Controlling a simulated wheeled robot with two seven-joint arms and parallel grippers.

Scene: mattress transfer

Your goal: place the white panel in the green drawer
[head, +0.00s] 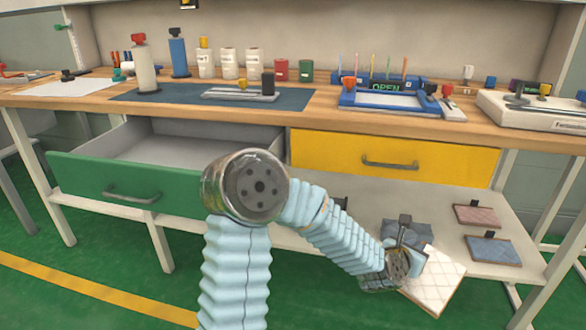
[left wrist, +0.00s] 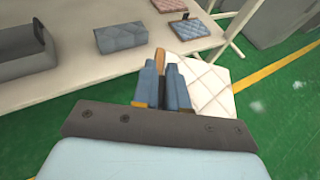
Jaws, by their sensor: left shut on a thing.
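The white panel (head: 436,279), quilted in a diamond pattern, hangs tilted at the front edge of the lower shelf. It also shows in the left wrist view (left wrist: 208,84). My left gripper (head: 411,256) is shut on the panel's near edge, and its fingers (left wrist: 167,82) lie close together there. The green drawer (head: 122,190) is pulled open at the left of the workbench. Its grey inside looks empty, though my arm hides its right end. My right gripper is not in view.
A shut yellow drawer (head: 395,155) is right of the green one. The lower shelf (head: 500,270) holds a pink panel (head: 477,215), a blue panel (head: 493,250) and a grey-blue block (left wrist: 122,34). Bottles, cans and trays stand on the bench top (head: 330,105). Green floor lies in front.

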